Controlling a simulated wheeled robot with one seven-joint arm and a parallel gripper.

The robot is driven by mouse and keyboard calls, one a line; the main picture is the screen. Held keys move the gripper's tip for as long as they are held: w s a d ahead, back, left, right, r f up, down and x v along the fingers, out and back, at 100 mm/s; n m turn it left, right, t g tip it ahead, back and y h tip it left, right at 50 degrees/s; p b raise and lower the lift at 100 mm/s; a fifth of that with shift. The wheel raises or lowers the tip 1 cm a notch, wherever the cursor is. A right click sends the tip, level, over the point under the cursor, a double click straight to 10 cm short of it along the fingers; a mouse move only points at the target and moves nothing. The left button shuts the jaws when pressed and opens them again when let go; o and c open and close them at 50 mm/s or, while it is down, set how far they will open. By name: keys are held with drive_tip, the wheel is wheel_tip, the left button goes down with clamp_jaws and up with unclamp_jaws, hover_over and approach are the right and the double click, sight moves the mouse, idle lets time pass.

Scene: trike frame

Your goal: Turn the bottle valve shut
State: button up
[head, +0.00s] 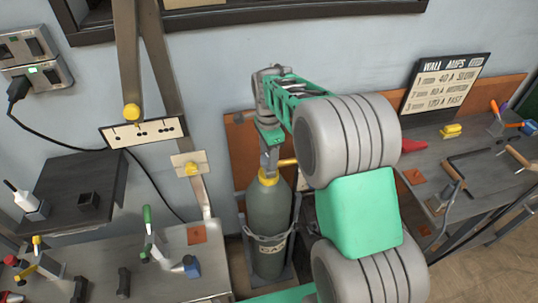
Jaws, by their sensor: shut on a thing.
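The gas bottle (268,220) is a dark grey-green cylinder with a yellow collar (268,177) at its neck. It stands upright in a holder near the wall, with a chain around its middle. My gripper (269,163) points down at the bottle's top, right above the yellow collar, and is shut on the bottle valve. The valve is mostly hidden by the gripper, so I cannot tell how far it is turned. A short yellow piece (287,162) sticks out to the right, beside the fingers. My arm's thick links cover the area right of the bottle.
A left bench (180,262) holds clamps and small tools. A dark shelf (75,190) stands behind it. A right bench (470,180) carries more tools and a sign (446,83). A wall socket (35,60) with a black cable is at upper left. Bare floor (500,270) shows at lower right.

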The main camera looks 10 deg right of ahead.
drive_tip(key=shift+m, duration=0.9)
drive_tip(key=o, duration=1.4)
drive_tip(key=shift+c, duration=0.2)
wheel_tip(320, 180, up, 8)
drive_tip(key=shift+f+b, duration=0.1)
drive_tip(key=shift+b, duration=0.35)
